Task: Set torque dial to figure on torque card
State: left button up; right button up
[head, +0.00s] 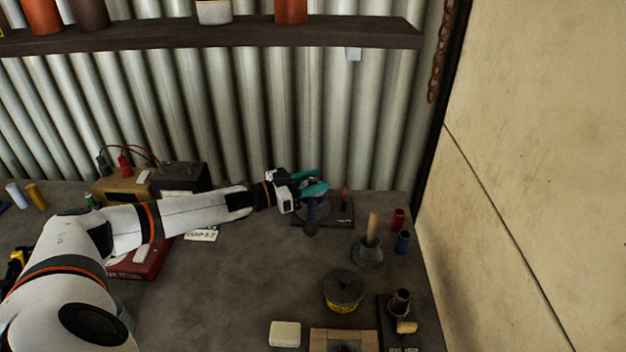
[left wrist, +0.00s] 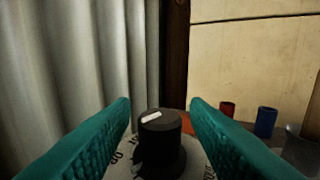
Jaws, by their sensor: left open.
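The torque dial is a black knob (left wrist: 163,150) with a white mark on its top, standing on a pale round scale (left wrist: 197,160) whose figures are mostly hidden. In the head view the dial's grey disc (head: 314,212) is partly covered by my gripper, at the back right of the bench. My left gripper (head: 312,182) is open, its teal fingers on either side of the knob with gaps in the left wrist view (left wrist: 162,104). The torque card (head: 201,235) is a small white card lying beneath my left forearm; its figure is too small to read surely. My right gripper is out of view.
A pot with a wooden handle (head: 368,252), a red cylinder (head: 397,219) and a blue cylinder (head: 402,242) stand right of the dial. A round tin (head: 343,290) is nearer. A shelf (head: 200,38) runs above; the bench middle (head: 240,285) is clear.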

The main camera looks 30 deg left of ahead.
pick_arm(q)
grip_shut()
dwell(0.3)
jog(key=m+g+h+b, duration=0.1)
jog(key=h, duration=0.1)
jog(key=m+g+h+b, duration=0.2)
jog(key=shift+w+f, duration=0.15)
jog(key=m+g+h+b, duration=0.1)
jog(key=m+g+b, duration=0.1)
jog(key=g+b, duration=0.1)
jog(key=m+g+h+b, duration=0.2)
jog(key=m+g+b, duration=0.1)
jog(key=b, duration=0.1)
jog(key=shift+g+h, duration=0.3)
jog(key=shift+m+g+b, duration=0.4)
jog(key=shift+g+b, duration=0.2)
jog(key=shift+b, duration=0.1)
jog(key=shift+r, duration=0.2)
grip_release()
